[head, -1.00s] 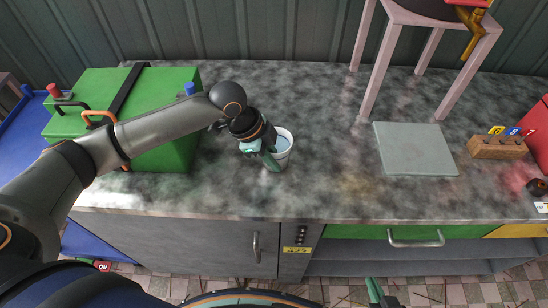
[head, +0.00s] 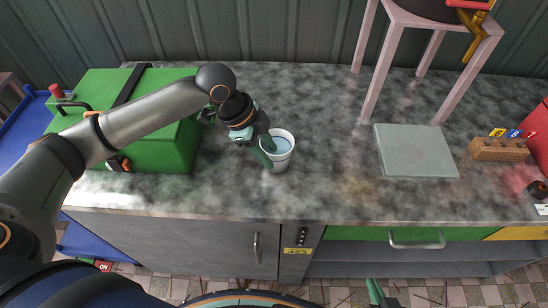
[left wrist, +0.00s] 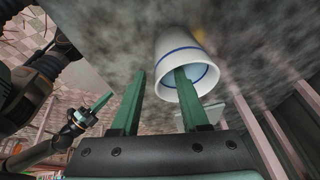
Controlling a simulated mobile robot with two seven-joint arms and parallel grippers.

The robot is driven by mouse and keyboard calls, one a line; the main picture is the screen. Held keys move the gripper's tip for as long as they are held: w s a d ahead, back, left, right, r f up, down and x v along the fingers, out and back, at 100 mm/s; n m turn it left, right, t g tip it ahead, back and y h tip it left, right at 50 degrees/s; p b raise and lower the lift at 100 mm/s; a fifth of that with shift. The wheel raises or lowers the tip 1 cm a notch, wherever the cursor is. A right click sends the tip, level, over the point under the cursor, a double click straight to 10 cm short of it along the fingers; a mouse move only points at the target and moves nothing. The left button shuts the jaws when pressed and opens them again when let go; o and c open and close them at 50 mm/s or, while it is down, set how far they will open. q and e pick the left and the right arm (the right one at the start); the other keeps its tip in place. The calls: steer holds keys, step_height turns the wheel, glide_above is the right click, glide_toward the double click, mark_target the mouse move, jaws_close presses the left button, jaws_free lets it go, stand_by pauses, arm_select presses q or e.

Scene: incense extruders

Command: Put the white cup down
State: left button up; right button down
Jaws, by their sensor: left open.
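The white cup (head: 283,160) stands upright on the grey mottled counter (head: 330,190), left of its middle in the head view. In the left wrist view the cup (left wrist: 172,47) shows its mouth, with a blue line inside. My left gripper (head: 263,148) is open at the cup's left rim. In the left wrist view one finger of this gripper (left wrist: 160,85) overlaps the cup's mouth and the other is outside the cup; I cannot tell whether the first finger is inside it. My right gripper (head: 375,292) shows only partly at the bottom edge.
A green box (head: 165,150) with a black strap stands left of the cup. To the right are a flat grey plate (head: 415,150), a pink-legged stand (head: 375,70) and a wooden block with numbered tags (head: 498,150). The counter between cup and plate is clear.

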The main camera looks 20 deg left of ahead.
arm_select(q)
steer(key=v, duration=0.7)
steer(key=shift+r, duration=0.3)
steer(key=shift+a, duration=0.1)
